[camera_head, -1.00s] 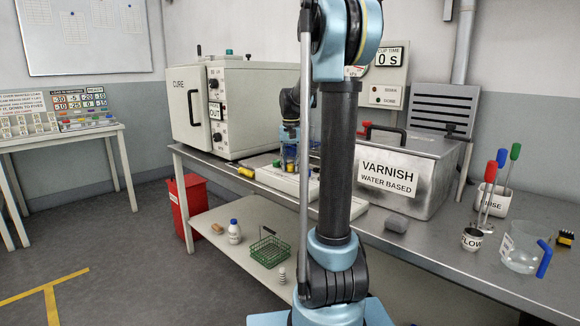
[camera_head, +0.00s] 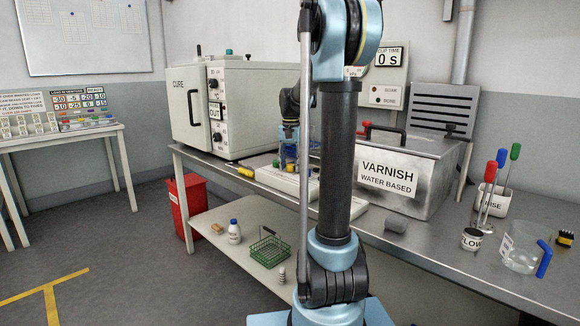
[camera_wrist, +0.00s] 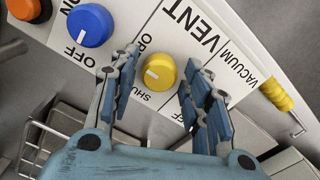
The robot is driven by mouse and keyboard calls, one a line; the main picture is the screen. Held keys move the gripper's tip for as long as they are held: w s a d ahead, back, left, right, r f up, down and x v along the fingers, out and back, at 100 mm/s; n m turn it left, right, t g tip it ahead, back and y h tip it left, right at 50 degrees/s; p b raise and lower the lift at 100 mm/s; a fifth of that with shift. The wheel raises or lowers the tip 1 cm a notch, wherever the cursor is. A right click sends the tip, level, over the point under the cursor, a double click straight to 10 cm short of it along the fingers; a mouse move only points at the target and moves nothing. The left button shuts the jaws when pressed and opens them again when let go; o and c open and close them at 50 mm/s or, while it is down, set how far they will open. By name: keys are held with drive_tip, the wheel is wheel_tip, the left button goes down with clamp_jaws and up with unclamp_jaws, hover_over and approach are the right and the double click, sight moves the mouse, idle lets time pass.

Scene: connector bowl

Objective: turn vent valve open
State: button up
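The vent valve is a round yellow knob (camera_wrist: 159,71) on a white panel in the wrist view. The word VENT is printed beside it, with partly hidden open and shut labels. The knob's white mark lies on its lower left side. My gripper (camera_wrist: 161,60) is open, with one finger on each side of the yellow knob; I cannot tell whether they touch it. In the head view my gripper (camera_head: 289,150) is at the white panel box (camera_head: 262,176) on the bench, partly behind my arm, and the knob cannot be made out.
A blue knob (camera_wrist: 90,25) and an orange knob (camera_wrist: 30,8) are close on the left. A yellow-handled hook (camera_wrist: 277,95) lies to the right. The cure oven (camera_head: 250,105) stands behind the panel, and the varnish tank (camera_head: 420,170) is to the right.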

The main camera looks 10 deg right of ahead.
sight(291, 165)
idle(0.3)
wheel_tip(291, 165, up, 12)
idle(0.6)
drive_tip(key=shift+s+f, duration=0.1)
drive_tip(key=s+f+n+t, duration=0.1)
drive_tip(key=s+f+n, duration=0.2)
drive_tip(key=s+f, duration=1)
drive_tip(key=s+f+n+t, duration=0.1)
drive_tip(key=s+f+n, duration=0.2)
drive_tip(key=s+f, duration=1)
drive_tip(key=s, duration=0.8)
drive_tip(key=shift+s+f, duration=0.15)
drive_tip(key=shift+s, duration=0.2)
